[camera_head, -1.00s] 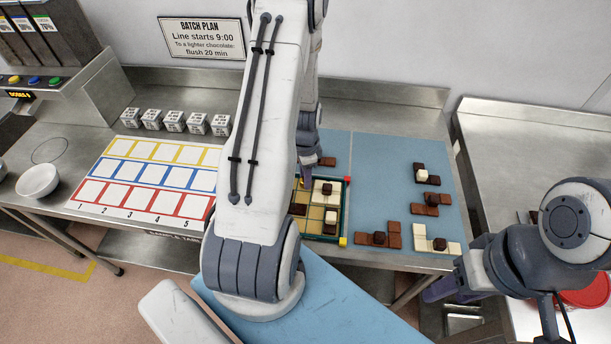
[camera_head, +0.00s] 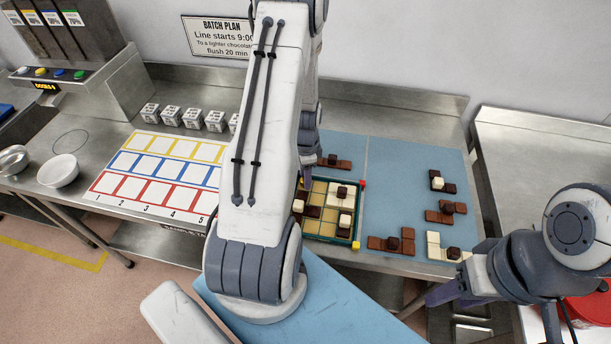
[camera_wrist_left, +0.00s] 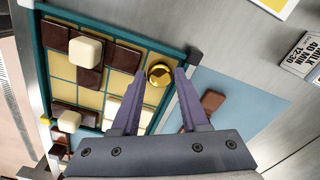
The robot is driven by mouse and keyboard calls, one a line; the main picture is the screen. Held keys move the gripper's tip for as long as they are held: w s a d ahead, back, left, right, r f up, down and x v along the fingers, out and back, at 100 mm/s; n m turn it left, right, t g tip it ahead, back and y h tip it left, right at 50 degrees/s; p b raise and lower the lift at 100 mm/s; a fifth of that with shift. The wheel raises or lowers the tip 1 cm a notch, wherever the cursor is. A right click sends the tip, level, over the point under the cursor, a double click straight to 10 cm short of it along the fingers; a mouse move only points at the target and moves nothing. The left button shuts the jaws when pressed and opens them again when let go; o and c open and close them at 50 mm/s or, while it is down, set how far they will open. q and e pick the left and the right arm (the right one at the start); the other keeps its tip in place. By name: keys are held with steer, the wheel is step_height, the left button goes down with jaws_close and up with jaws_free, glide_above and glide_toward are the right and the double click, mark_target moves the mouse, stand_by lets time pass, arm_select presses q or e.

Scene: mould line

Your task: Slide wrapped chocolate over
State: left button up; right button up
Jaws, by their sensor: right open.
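The wrapped chocolate is a gold ball (camera_wrist_left: 159,74) in a cell near the edge of the gridded tray, in the left wrist view. My left gripper (camera_wrist_left: 161,72) is open, one purple finger on each side of the ball; I cannot tell whether either touches it. In the head view, my left arm hides the ball and most of that gripper. The tray (camera_head: 330,239) has a dark green rim, yellow cells, and dark and white pieces; its rim also shows in the left wrist view (camera_wrist_left: 38,65). My right gripper (camera_head: 446,292) is open and empty at the table's front edge.
A blue mat (camera_head: 390,190) right of the tray holds several chocolate pieces, including a brown one (camera_head: 392,243) and a white one (camera_head: 434,246) at the front. A numbered chart (camera_head: 155,172), white cubes (camera_head: 192,118) and a white bowl (camera_head: 58,170) lie left.

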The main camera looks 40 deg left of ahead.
arm_select(q)
steer(key=shift+o, duration=1.2)
step_height(320, 180, up, 11)
steer(key=b, duration=0.2)
steer(key=shift+f, duration=0.2)
steer(key=s+d+r+b, duration=0.1)
steer(key=d+r, duration=0.2)
steer(key=d, duration=0.7)
steer(key=s+d+r, duration=0.1)
steer(key=d+r, duration=0.2)
steer(key=d, duration=0.8)
steer(key=s+d+r+h+b, duration=0.1)
steer(key=s+d+r, duration=0.2)
steer(key=s+d, duration=0.8)
steer(key=s, duration=0.4)
steer(key=shift+c, duration=0.2)
